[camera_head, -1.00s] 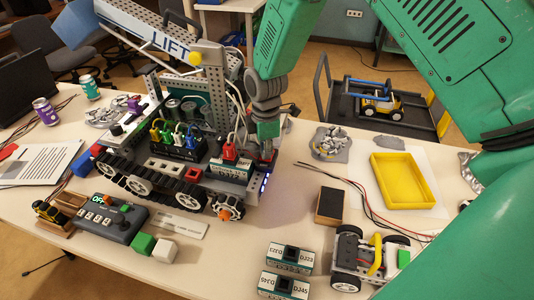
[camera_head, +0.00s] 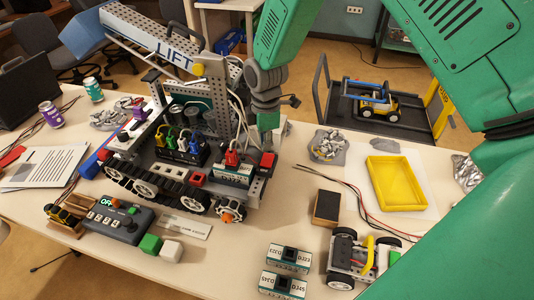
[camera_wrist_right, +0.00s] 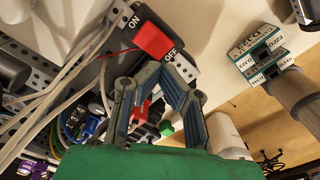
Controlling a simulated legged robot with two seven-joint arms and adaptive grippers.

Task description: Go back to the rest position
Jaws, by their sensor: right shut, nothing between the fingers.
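My right gripper (camera_head: 268,124) is above the right front corner of the grey tracked robot (camera_head: 190,165) on the table. It points down and is shut and empty. A red rocker switch (camera_head: 267,160) sits just below the fingers on that robot. In the right wrist view, the shut fingers (camera_wrist_right: 165,76) are close to the red switch (camera_wrist_right: 153,40), which is on a black housing marked ON and OFF. I cannot tell whether the fingers touch it. My left gripper is not in view.
The LIFT boom (camera_head: 174,55) and loose cables stand left of my right arm. Labelled modules (camera_head: 283,285), a small wheeled car (camera_head: 350,262), a black block (camera_head: 327,206) and a yellow tray (camera_head: 394,184) lie to the right. A control box (camera_head: 112,220) is at front left.

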